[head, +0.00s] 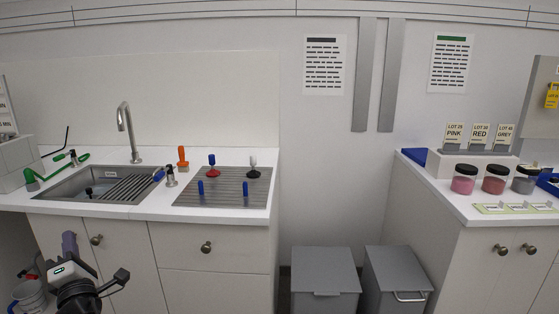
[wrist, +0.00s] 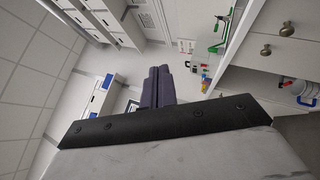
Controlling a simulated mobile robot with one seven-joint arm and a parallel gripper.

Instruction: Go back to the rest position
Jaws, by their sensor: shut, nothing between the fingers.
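My gripper (head: 69,241) is at the lower left in the head view, in front of the sink cabinet and below the counter top. In the wrist view its purple-grey fingers (wrist: 158,86) are together with nothing between them. The arm behind it is folded low at the bottom left of the head view. Nothing touches the fingers in either view.
The sink counter (head: 152,210) is behind my gripper. A white bucket (head: 30,297) stands low at the left. Two grey bins (head: 323,272) fill the gap between counters. Pink (head: 464,180), red (head: 495,180) and grey (head: 525,180) jars stand on the right counter.

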